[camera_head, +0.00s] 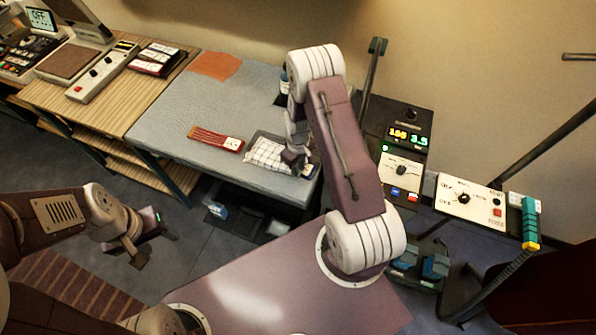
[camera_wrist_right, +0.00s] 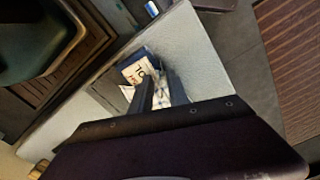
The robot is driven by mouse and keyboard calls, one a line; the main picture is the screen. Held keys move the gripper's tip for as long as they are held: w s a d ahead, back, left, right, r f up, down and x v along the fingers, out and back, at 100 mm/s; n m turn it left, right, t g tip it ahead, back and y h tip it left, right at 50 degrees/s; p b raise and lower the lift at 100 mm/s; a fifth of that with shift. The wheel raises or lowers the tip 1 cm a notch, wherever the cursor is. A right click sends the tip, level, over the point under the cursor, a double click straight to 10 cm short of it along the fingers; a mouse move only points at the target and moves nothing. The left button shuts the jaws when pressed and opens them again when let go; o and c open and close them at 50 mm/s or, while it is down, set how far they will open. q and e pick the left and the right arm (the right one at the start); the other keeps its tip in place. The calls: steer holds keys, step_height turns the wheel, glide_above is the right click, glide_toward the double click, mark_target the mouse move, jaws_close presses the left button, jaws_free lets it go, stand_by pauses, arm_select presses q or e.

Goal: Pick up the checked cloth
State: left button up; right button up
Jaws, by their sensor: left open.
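The white checked cloth (camera_head: 268,153) lies near the front right corner of the grey-topped table (camera_head: 190,112). My right gripper (camera_head: 295,160) is low at the cloth's right end. In the right wrist view, the two dark fingers of my right gripper (camera_wrist_right: 160,82) point at the cloth, and a narrow strip of pale checked cloth (camera_wrist_right: 161,91) shows between them. I cannot tell whether they grip it. My left gripper (camera_head: 150,241) is open and empty, out over the floor left of the table's front.
A red flat packet (camera_head: 216,139) lies left of the cloth. An orange cloth (camera_head: 215,65) lies at the back left. A dark control unit (camera_head: 402,166) stands to the right. The table's middle is clear.

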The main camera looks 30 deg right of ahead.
steer(key=shift+a, duration=0.1)
jaws_close()
step_height(320, 180, up, 22)
steer(key=p, duration=1.6)
steer(key=shift+f+p, duration=0.15)
steer(key=shift+p, duration=0.2)
step_height(320, 180, up, 8)
steer(key=p, duration=0.1)
steer(key=shift+r, duration=0.2)
steer(key=shift+w+f, duration=0.1)
